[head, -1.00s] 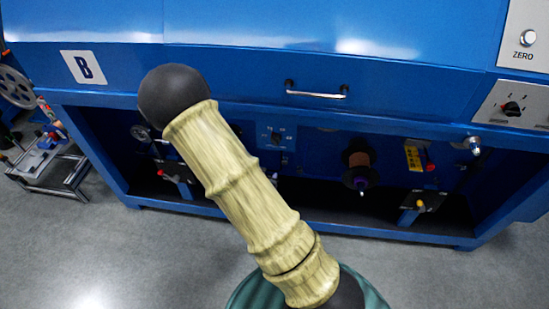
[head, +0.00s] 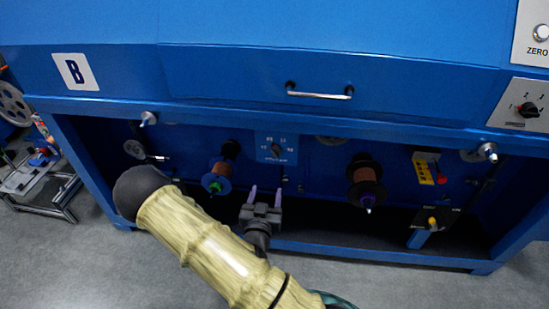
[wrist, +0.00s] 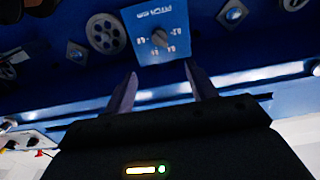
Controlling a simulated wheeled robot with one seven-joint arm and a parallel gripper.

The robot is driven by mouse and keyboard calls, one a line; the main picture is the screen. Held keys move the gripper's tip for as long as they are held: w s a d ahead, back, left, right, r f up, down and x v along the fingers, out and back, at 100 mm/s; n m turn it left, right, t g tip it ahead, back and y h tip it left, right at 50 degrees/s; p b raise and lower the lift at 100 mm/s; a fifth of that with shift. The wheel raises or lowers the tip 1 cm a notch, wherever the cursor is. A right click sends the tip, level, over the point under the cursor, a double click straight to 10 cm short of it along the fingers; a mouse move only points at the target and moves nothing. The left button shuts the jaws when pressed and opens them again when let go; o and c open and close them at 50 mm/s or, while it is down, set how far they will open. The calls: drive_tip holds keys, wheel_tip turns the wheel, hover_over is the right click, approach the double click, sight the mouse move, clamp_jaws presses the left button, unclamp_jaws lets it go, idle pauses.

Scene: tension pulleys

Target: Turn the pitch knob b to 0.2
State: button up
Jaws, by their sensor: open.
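The pitch knob b is a small dark knob (head: 277,150) on a blue square plate (head: 265,155) with white markings, on the back panel under the machine marked B. In the wrist view the knob (wrist: 160,38) sits on its plate (wrist: 148,14), which appears upside down, beyond my fingertips. My gripper (head: 265,192) is open and empty, below and in front of the plate, with its two purple fingers apart. In the wrist view my gripper (wrist: 160,75) points toward the plate, and the fingers do not touch the knob. The marking the knob points at is too small to read.
A copper-coloured spool (head: 219,172) is left of the plate and another spool (head: 365,174) is right. A silver handle (head: 319,92) is above. Another knob panel (head: 524,106) is at far right. A wheeled cart (head: 45,185) stands at left.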

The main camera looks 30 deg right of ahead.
sight(275, 155)
drive_tip(key=b+x, duration=1)
drive_tip(key=x, duration=0.7)
drive_tip(key=shift+d, duration=0.15)
drive_tip(key=c, duration=1)
